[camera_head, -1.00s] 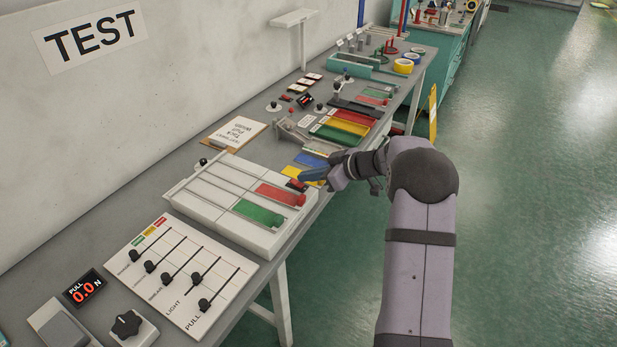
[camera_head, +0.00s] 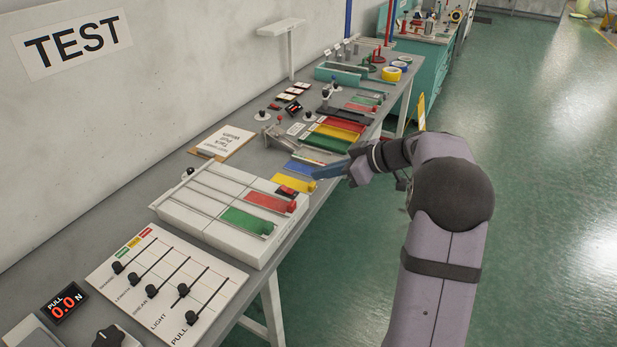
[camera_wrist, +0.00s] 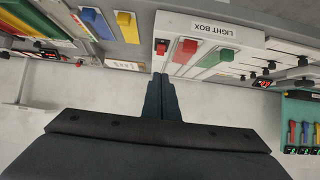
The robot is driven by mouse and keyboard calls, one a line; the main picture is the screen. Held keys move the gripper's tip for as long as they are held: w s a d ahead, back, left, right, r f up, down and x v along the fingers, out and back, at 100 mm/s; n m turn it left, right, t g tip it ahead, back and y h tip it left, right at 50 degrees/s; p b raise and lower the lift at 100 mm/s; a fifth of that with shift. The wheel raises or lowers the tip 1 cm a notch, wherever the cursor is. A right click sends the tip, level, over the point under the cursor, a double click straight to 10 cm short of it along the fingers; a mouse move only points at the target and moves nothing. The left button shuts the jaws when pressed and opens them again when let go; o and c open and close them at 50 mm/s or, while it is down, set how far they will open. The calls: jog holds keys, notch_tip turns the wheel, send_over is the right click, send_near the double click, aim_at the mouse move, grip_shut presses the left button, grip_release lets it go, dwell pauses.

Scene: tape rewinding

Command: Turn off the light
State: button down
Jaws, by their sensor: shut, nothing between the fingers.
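The white light box (camera_head: 190,216), with a red strip and a green strip on top, lies on the bench left of my gripper. Its "LIGHT BOX" label shows on its near side in the wrist view (camera_wrist: 245,38). A white slider panel (camera_head: 208,308) in front of it has several black knobs, and one track is labelled LIGHT, with its knob (camera_head: 183,290) partway along. My gripper (camera_head: 318,173) is shut and empty by the bench's right edge, beside the yellow strip. In the wrist view its fingers (camera_wrist: 162,76) are together, apart from the box.
A yellow strip (camera_head: 298,183) and a blue strip (camera_head: 300,168) lie beyond the light box. A clipboard (camera_head: 224,142) and several coloured strips are farther back. A PULL display (camera_head: 65,303) reads 0.0 N. The floor right of the bench (camera_head: 545,200) is open.

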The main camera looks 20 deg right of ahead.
jog(key=shift+s+d+r, duration=0.3)
jog(key=shift+s+d, duration=0.55)
